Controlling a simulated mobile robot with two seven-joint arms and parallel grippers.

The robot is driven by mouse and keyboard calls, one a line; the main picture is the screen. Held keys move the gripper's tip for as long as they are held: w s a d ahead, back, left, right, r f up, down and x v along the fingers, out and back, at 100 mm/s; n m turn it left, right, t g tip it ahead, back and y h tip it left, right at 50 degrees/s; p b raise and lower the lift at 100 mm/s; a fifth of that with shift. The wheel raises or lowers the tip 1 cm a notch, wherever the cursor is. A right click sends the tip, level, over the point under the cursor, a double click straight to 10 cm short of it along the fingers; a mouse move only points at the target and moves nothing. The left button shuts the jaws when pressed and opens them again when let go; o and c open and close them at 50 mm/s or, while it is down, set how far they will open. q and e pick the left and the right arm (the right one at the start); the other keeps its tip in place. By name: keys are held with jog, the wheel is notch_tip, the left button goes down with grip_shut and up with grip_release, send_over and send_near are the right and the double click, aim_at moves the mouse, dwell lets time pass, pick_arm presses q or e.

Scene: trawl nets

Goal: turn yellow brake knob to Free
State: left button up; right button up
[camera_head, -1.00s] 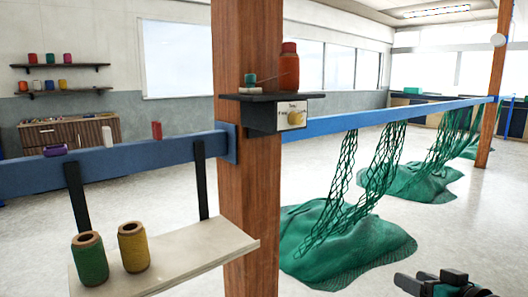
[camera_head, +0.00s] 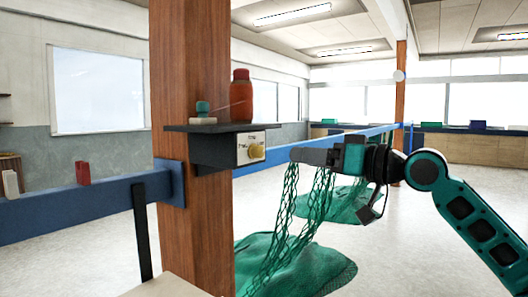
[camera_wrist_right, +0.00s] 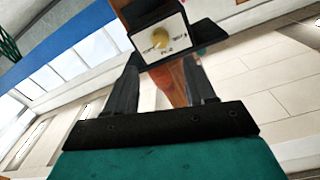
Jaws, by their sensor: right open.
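The yellow brake knob (camera_head: 256,152) sits on a white labelled plate (camera_head: 245,147) on the face of a dark box fixed to the wooden post. The label text is too small to read. My right gripper (camera_head: 296,155) is to the right of the knob, pointing left toward it and apart from it. In the right wrist view the knob (camera_wrist_right: 160,38) shows beyond the fingertips, on its plate, with the open, empty fingers (camera_wrist_right: 165,85) framing the space below it. My left gripper is not in view.
A dark shelf (camera_head: 215,127) above the box holds an orange-red bottle (camera_head: 241,98) and a small green spool (camera_head: 202,110). The wooden post (camera_head: 190,230) and blue rail (camera_head: 80,207) stand left. Green nets (camera_head: 295,265) hang below the right-hand rail.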

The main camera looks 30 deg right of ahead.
aim_at(262, 153)
jog(key=p+x, duration=0.4)
jog(key=x, duration=0.4)
jog(key=shift+w+r, duration=0.15)
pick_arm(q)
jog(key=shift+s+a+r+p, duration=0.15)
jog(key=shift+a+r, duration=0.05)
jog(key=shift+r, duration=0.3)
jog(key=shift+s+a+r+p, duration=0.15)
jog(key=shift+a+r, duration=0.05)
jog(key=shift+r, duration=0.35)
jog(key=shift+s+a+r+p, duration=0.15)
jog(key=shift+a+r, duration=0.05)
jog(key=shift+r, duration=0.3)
pick_arm(e)
jog(key=shift+x, duration=1.05)
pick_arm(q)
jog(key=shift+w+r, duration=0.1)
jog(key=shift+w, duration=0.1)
pick_arm(e)
grip_shut()
